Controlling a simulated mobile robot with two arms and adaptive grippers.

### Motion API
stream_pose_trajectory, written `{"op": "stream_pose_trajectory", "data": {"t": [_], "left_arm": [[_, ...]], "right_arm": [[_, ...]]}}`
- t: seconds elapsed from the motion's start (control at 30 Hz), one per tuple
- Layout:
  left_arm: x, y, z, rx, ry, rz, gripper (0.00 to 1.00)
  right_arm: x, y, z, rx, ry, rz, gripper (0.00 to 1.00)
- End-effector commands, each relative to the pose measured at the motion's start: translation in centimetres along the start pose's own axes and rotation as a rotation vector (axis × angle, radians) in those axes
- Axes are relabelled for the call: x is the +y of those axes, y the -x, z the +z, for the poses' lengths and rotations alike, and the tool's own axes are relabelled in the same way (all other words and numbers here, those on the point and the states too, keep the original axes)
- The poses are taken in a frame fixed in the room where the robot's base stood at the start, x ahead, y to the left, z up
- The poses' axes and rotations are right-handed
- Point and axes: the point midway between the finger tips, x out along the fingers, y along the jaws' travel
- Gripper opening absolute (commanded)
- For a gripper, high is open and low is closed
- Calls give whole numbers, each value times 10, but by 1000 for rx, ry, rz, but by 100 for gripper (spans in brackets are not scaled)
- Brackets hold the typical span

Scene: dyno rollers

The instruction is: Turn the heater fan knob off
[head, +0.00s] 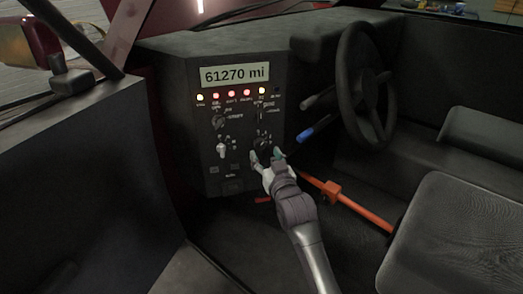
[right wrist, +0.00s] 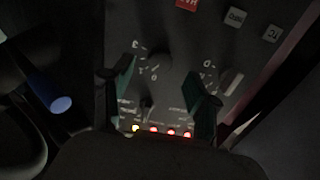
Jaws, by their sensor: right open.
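The black control panel (head: 190,110) stands left of the steering wheel, with a "61270 mi" display and a row of lit lamps. A dark round knob (head: 262,142) sits at its lower right. In the right wrist view this dark knob (right wrist: 158,57) has digits around it, including 3 and 0; I take it for the heater fan knob, but no name is legible. My right gripper (head: 266,155) is open just in front of it, fingers to either side. Contact cannot be told. A second knob (head: 221,150) with a pale handle also shows in the wrist view (right wrist: 230,82). My left gripper is out of view.
The steering wheel (head: 364,85) and a blue-tipped stalk (head: 308,134) are right of the panel. An orange bar (head: 345,202) runs low beside my right arm. A grey seat (head: 460,235) fills the lower right. Small labelled buttons (right wrist: 236,16) lie beyond the knobs.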

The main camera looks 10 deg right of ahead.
Motion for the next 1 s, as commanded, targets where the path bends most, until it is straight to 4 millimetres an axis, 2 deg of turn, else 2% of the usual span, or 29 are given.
{"op": "stream_pose_trajectory", "data": {"t": [0.1,0.3,0.67,1.0], "left_arm": [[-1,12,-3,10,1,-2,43],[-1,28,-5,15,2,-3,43],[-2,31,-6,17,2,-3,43],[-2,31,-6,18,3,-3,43]], "right_arm": [[0,-21,0,1,-1,0,60],[0,-41,1,0,-1,0,60],[0,-44,0,1,0,0,58],[0,-44,0,0,0,0,1]]}}
